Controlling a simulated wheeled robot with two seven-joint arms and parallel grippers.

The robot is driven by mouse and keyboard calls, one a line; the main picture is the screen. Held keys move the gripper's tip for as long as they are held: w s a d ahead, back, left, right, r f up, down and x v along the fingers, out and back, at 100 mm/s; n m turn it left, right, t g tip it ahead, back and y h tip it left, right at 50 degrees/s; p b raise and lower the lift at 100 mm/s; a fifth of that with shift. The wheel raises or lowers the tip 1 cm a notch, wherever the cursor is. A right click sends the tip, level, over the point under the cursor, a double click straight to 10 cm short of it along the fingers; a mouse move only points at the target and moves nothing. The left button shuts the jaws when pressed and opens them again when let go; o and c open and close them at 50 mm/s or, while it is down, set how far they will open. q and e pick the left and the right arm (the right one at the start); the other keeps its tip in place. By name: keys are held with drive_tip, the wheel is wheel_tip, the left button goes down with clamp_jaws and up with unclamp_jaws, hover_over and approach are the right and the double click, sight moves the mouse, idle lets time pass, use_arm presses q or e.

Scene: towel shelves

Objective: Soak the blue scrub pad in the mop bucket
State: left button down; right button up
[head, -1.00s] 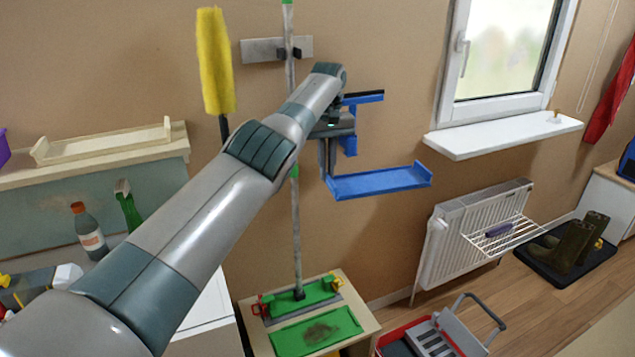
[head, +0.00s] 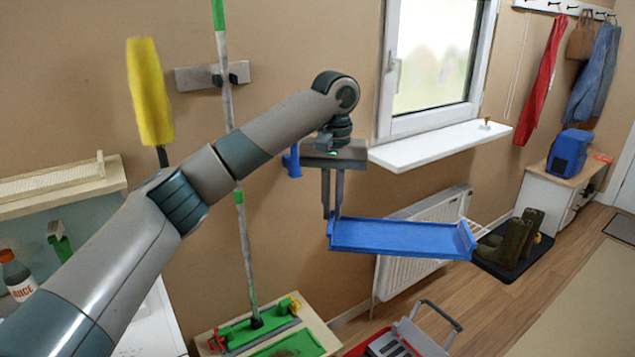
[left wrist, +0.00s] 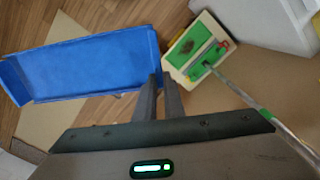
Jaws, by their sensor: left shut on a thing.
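A blue tray-shaped thing (head: 400,238), flat with raised edges, hangs in the air in front of the radiator in the head view. I cannot tell whether it is the scrub pad; I see no other clear blue pad. My left gripper (head: 332,213) is shut on its left end. In the left wrist view, the fingers (left wrist: 160,88) pinch the right edge of this blue thing (left wrist: 85,68). The mop bucket (head: 355,349), red with a grey wringer (head: 415,342), stands on the floor at the bottom, partly cut off, below the blue thing. My right gripper is out of view.
A low bench (head: 205,335) with green mop pads and an upright mop pole (head: 243,240) stands left of the bucket. The radiator (head: 390,270) and white wire rack are behind the blue thing. The windowsill (head: 440,145) juts out above. Boots (head: 513,243) stand to the right.

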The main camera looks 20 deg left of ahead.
use_arm(q)
drive_tip(key=s+a+f, duration=0.2)
drive_tip(key=s+f, duration=0.3)
drive_tip(key=s, duration=0.3)
drive_tip(key=s+a+f+m, duration=0.1)
drive_tip(key=s+a+f, duration=0.1)
drive_tip(key=s+f, duration=0.3)
drive_tip(key=s+a+f, duration=0.2)
drive_tip(key=s+f, duration=0.3)
drive_tip(key=s, duration=0.7)
drive_tip(key=shift+a+f+m, duration=0.15)
drive_tip(key=shift+f+m, duration=0.15)
drive_tip(key=shift+f, duration=0.1)
